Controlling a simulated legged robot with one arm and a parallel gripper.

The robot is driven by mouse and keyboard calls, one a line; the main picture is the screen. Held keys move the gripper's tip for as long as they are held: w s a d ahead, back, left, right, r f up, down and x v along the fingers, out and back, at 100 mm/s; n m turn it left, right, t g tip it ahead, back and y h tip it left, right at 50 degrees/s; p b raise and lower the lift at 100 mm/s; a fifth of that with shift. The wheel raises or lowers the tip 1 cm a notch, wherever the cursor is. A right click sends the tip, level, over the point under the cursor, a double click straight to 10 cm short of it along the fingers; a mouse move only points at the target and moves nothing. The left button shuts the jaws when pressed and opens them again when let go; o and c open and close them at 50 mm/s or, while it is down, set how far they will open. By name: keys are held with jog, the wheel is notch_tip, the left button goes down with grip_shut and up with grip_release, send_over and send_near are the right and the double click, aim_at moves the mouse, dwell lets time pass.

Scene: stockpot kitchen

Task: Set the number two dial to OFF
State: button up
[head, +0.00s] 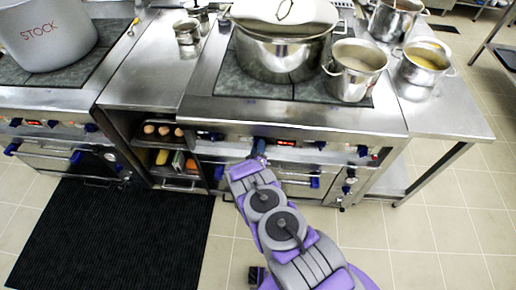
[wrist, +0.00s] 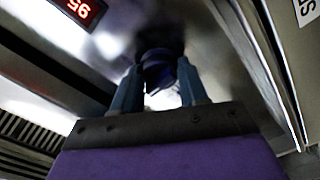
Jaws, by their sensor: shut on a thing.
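My gripper (head: 259,148) reaches the front panel of the right stove. In the wrist view its two blue-grey fingers (wrist: 160,92) stand on either side of a dark blue dial (wrist: 159,72) and are shut on it. The head view hides this dial behind my gripper. I cannot read its number or its OFF mark. Other blue dials show on the same panel, one left of my gripper (head: 215,137) and one to the right (head: 320,145). A red lit display (head: 285,142) sits just right of my gripper; in the wrist view it (wrist: 80,9) appears upside down.
A large lidded pot (head: 283,55) and a smaller pot (head: 356,68) stand on the right stove. A grey STOCK pot (head: 45,35) is on the left stove. Blue-ended oven handles project below the panels. A black mat (head: 110,235) lies on the tiled floor.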

jog(key=shift+a+f, duration=0.1)
jog(key=shift+a, duration=0.1)
jog(key=o, duration=1)
jog(key=shift+o, duration=0.2)
jog(key=shift+s, duration=0.1)
jog(key=s+p, duration=0.3)
jog(key=s, duration=1.4)
jog(key=shift+a, duration=0.3)
